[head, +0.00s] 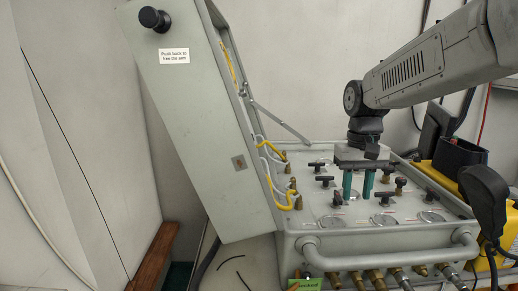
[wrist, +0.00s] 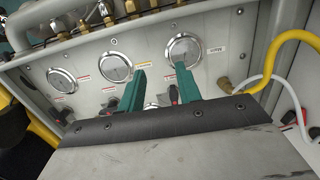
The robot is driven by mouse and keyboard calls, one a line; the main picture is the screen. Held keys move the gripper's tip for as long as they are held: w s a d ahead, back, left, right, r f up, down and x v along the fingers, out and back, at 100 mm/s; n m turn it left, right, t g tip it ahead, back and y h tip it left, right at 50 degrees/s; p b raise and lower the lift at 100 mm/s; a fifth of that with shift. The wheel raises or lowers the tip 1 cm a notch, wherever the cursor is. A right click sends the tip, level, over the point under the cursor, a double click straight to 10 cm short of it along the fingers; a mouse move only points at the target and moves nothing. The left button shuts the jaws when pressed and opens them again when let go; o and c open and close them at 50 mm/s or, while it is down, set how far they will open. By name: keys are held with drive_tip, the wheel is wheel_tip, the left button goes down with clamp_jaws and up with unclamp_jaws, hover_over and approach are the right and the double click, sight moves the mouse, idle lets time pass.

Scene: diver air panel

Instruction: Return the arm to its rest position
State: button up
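My gripper (head: 358,193) points straight down over the air panel (head: 318,205) in the head view, its two teal fingers apart. In the wrist view my gripper (wrist: 160,76) also shows a clear gap between the fingers, with nothing held. The fingertips are close to the gauges and black-handled valves; I cannot tell whether they touch anything. My arm (head: 430,68) reaches in from the upper right. Part of the panel is hidden behind the fingers and gripper body.
The case lid (head: 205,120) stands open at the left, with a black knob (head: 154,19) and a label. A carry handle (head: 390,246) and brass fittings (head: 375,279) line the front. Yellow equipment (head: 437,184) stands at right. Yellow hoses (head: 280,195) run beside the lid.

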drive_tip(key=s+d+f+t, duration=0.1)
drive_tip(key=s+d+t, duration=0.1)
drive_tip(key=s, duration=2.5)
drive_tip(key=shift+f, duration=0.2)
drive_tip(key=shift+d, duration=0.1)
